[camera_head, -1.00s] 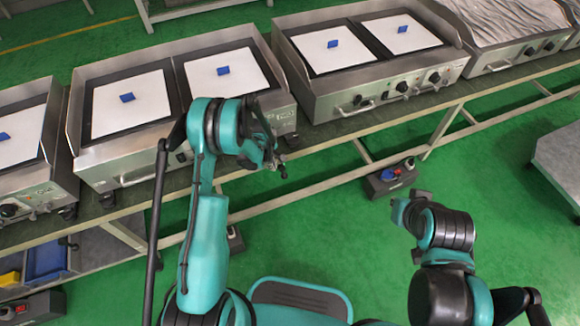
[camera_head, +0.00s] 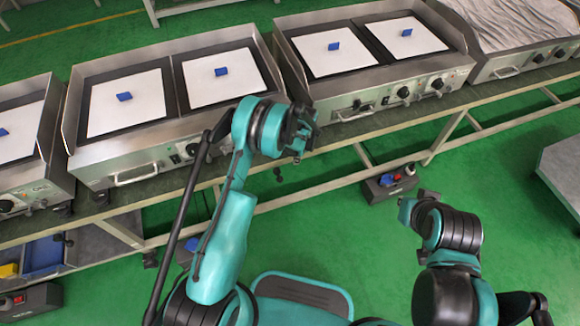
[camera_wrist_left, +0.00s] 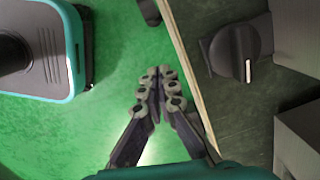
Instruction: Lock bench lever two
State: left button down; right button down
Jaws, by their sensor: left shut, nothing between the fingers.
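My left gripper (camera_head: 304,133) is in front of the bench's front edge, between two griddle units, in the head view. In the left wrist view its fingers (camera_wrist_left: 157,82) are shut together with nothing between them. They are over the green floor beside the bench edge. A black lever knob (camera_wrist_left: 236,46) with a white mark sits on the dark bench top, right of the fingertips and apart from them.
Griddle units (camera_head: 150,165) with white sheets and blue blocks stand along the bench (camera_head: 400,118). A black box with a red switch (camera_head: 392,182) is below the bench. A blue bin (camera_head: 45,255) is at lower left.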

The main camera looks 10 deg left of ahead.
aim_at(282, 178)
pick_arm(q)
jog(key=s+a+f+b, duration=0.1)
jog(key=a+f+b, duration=0.3)
jog(key=f, duration=0.6)
jog(key=shift+s+a+b, duration=0.35)
jog(key=shift+b, duration=0.2)
jog(key=shift+s+a+f, duration=0.15)
jog(key=shift+s+a, duration=0.05)
jog(key=shift+a, duration=0.25)
jog(key=shift+d, duration=0.15)
